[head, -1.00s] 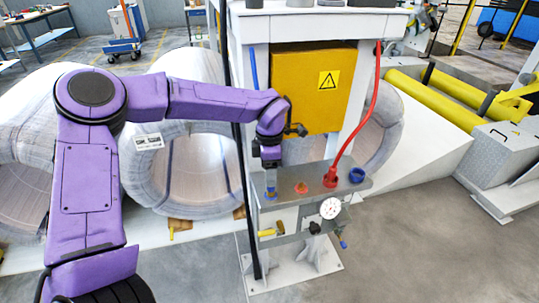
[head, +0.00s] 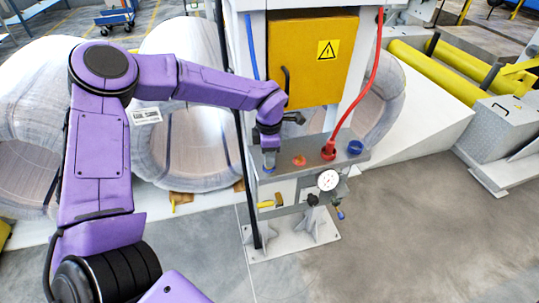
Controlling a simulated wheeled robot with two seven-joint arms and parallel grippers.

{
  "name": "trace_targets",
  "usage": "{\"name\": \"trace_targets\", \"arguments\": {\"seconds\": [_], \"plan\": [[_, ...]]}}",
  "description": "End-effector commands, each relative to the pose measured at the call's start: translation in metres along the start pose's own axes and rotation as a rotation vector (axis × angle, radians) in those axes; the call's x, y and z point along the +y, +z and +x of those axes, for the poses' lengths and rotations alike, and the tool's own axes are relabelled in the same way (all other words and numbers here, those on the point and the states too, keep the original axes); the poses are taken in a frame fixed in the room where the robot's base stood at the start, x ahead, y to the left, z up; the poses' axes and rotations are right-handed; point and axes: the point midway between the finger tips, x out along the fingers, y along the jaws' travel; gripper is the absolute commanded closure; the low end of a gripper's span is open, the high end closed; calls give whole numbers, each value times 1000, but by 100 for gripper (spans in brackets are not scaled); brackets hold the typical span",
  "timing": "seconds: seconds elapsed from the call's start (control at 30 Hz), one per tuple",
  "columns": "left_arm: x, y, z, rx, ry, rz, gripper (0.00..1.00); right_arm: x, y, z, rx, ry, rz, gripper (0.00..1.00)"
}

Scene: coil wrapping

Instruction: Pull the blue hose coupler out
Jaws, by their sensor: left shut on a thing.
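My left gripper (head: 268,158) is shut at the left end of the grey shelf (head: 337,167) on the machine's front. It points down onto a small blue coupler (head: 268,169), which it grips. The gripper hides most of the coupler, and I cannot tell whether it is still seated in its socket. A blue hose (head: 251,47) runs down the post behind my arm. Its lower end is hidden. My right gripper is not in view.
A red coupler (head: 328,152) with a red hose (head: 362,95), an orange port (head: 299,160) and a blue ring (head: 355,147) share the shelf. A gauge (head: 328,180) hangs below. A yellow cabinet (head: 310,65) stands behind. The floor at right is clear.

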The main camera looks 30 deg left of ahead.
Motion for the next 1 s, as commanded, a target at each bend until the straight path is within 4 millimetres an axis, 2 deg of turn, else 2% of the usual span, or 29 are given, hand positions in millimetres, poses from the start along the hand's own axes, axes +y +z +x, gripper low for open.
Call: {"name": "trace_targets", "arguments": {"seconds": [1.0], "plan": [[0, 0, -44, 0, 0, 0, 100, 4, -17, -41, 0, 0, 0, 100]]}}
